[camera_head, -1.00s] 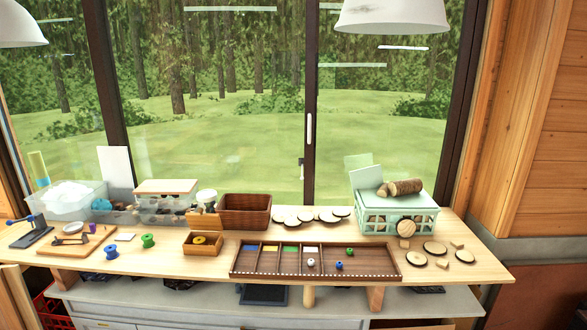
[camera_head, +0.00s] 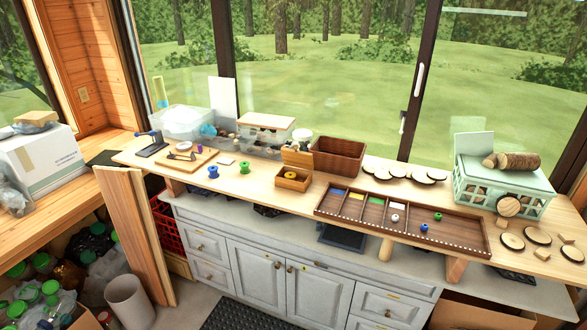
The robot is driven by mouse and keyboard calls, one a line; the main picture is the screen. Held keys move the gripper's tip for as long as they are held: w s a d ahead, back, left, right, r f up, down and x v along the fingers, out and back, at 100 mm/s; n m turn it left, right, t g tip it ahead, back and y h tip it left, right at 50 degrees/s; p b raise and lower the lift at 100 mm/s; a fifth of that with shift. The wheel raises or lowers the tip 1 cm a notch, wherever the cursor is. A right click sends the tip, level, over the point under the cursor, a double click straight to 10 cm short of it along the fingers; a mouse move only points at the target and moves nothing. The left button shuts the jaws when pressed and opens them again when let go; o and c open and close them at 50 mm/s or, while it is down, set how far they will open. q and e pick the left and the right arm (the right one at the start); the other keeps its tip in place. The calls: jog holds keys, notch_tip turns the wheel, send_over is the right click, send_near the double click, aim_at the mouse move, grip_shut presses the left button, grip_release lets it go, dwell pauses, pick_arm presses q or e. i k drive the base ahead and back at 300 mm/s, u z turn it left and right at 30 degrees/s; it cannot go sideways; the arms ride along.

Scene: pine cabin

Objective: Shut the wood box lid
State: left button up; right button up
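A small light-wood box (camera_head: 293,185) stands on the wooden workbench, left of the middle. Its lid (camera_head: 297,158) appears raised behind it, so the box is open. A yellow round piece (camera_head: 291,176) shows inside the box. Neither of my grippers is in the view.
A dark brown open wooden bin (camera_head: 338,157) stands right behind the box. A long compartment tray (camera_head: 455,228) lies to the right. A mint crate (camera_head: 500,190) is at the far right.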

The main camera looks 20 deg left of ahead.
aim_at(295, 158)
jog(key=u, duration=2.15)
jog(key=i, duration=0.7)
